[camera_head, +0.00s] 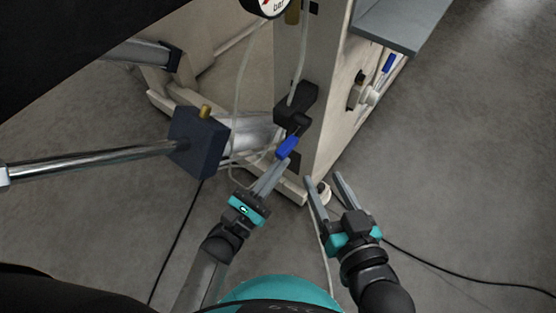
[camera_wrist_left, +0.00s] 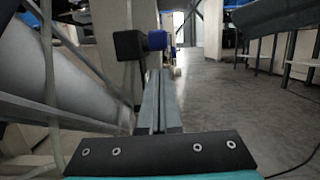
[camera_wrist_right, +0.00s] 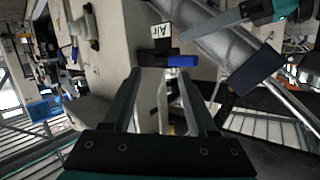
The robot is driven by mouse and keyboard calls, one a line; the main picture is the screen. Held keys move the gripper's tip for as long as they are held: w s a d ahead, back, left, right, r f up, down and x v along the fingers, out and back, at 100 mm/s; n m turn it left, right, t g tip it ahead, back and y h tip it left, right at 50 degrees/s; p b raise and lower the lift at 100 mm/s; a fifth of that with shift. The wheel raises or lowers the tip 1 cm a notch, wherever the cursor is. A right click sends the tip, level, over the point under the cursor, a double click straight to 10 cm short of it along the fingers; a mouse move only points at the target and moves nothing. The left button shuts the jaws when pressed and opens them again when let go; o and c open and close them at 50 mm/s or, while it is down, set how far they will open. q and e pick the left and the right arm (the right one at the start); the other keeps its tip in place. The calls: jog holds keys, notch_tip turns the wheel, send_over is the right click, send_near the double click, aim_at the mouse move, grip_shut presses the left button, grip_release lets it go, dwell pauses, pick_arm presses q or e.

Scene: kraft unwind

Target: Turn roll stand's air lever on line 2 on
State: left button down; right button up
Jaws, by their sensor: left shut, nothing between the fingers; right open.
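A blue lever (camera_head: 287,148) sits on a black valve (camera_head: 297,112) on the pale stand post (camera_head: 326,70). In the right wrist view the blue lever (camera_wrist_right: 182,61) points sideways to the right from the valve (camera_wrist_right: 153,58), below a white "Air" label (camera_wrist_right: 161,33). The left wrist view shows the lever (camera_wrist_left: 157,39) beside the black valve (camera_wrist_left: 130,44). My left gripper (camera_head: 284,163) is shut and empty, its tips close to the lever's free end; I cannot tell if they touch. My right gripper (camera_head: 323,178) is open and empty, right of and below the lever.
A pressure gauge (camera_head: 265,5) is above the valve. Another blue handle (camera_head: 390,63) is on the stand's right side. A dark block (camera_head: 197,140) on a metal shaft (camera_head: 95,160) lies to the left. Thin hoses hang near the valve. Open floor lies right.

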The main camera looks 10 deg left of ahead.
pick_arm(q)
jog(key=shift+r, duration=0.8)
pick_arm(e)
jog(key=shift+w+d+f+g, duration=0.1)
jog(key=shift+d+f+g, duration=0.15)
jog(key=shift+d+g, duration=0.05)
jog(key=shift+d+h, duration=0.1)
jog(key=shift+h, duration=0.2)
